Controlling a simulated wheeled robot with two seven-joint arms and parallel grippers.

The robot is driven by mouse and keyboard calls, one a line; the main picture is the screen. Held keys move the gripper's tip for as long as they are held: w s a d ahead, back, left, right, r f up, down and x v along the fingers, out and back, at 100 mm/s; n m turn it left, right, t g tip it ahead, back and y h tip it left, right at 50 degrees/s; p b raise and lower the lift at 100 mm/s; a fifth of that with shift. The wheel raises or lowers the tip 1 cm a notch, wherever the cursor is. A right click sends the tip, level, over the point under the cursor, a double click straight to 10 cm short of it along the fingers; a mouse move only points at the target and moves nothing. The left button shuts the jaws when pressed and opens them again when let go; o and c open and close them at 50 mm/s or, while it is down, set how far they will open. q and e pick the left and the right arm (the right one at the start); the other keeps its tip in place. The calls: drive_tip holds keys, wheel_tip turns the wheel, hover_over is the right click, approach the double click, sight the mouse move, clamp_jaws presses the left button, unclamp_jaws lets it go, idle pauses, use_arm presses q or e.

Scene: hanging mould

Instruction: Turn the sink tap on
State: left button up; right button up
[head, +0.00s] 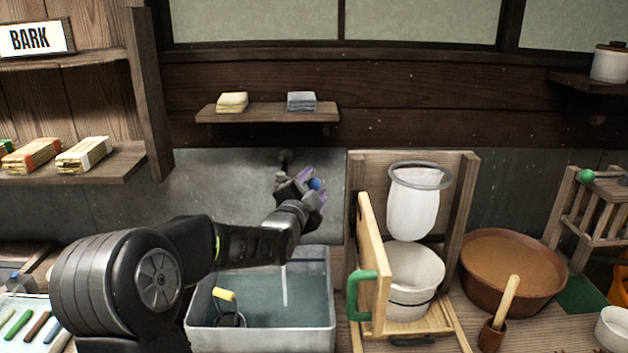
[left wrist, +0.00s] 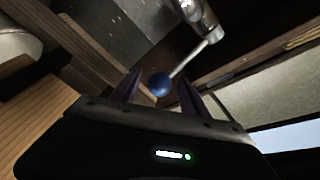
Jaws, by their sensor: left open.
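The tap is mostly hidden behind my left gripper (head: 310,184) in the head view, with a dark wall fitting (head: 285,156) showing just above. In the left wrist view the metal tap body (left wrist: 198,14) carries a lever (left wrist: 200,52) ending in a blue ball knob (left wrist: 160,85). The knob also shows in the head view (head: 317,184). My left gripper is open, with a finger on each side of the knob; contact is unclear. A thin pale stream (head: 285,285) runs down into the grey sink (head: 331,300). My right gripper is out of view.
A yellow-handled tool (head: 226,296) stands in the sink's left part. A wooden frame with a green handle (head: 362,295) stands close to the sink's right, beside a white bucket (head: 415,270). A wall shelf (head: 268,112) is above the tap.

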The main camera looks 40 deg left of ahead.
use_arm(q)
drive_tip(key=shift+w+a, duration=0.1)
drive_tip(key=shift+w, duration=0.15)
clamp_jaws()
idle(0.4)
idle(0.9)
